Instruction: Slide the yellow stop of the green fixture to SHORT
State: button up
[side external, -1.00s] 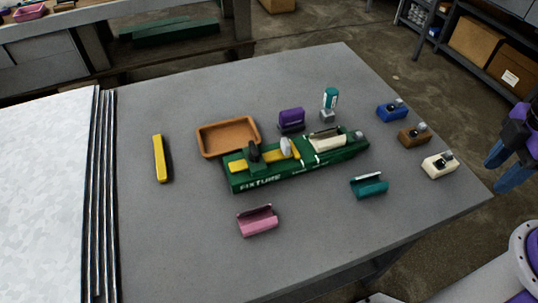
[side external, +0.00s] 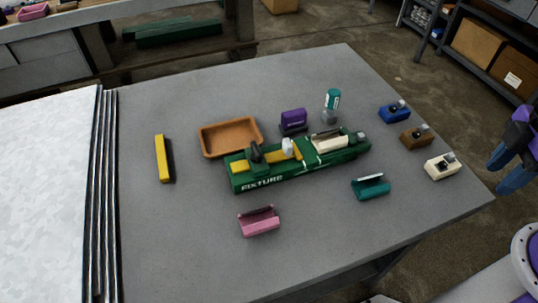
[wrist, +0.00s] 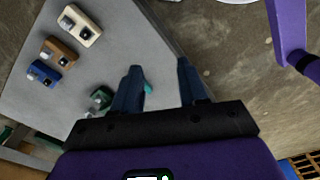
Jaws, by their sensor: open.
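The green fixture (side external: 300,172) lies on the grey table in the side view, with "FIXTURE" lettered on its near side. A yellow stop (side external: 297,154) sits near its middle, beside a white upright knob (side external: 288,147). A yellow strip (side external: 240,167) and a dark clamp (side external: 256,153) are at its left end. The SHORT mark is too small to read. My gripper (side external: 512,158) is at the right edge, beyond the table and well apart from the fixture. In the wrist view my gripper (wrist: 162,88) is open and empty; the fixture's green end (wrist: 100,97) shows beyond it.
An orange tray (side external: 203,146) and a purple block (side external: 293,122) stand behind the fixture. Pink (side external: 259,222) and teal (side external: 370,187) channels lie in front. Blue (side external: 394,111), brown (side external: 415,136) and cream (side external: 441,166) blocks line the right. The front table area is mostly clear.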

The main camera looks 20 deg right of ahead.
jog(key=w+a+r+m, duration=0.4)
jog(key=w+a+m, duration=0.2)
jog(key=w+a, duration=0.95)
jog(key=m, duration=0.7)
send_near(288, 142)
notch_tip(288, 142, down, 10)
jog(key=shift+w+a+f, duration=0.15)
grip_shut()
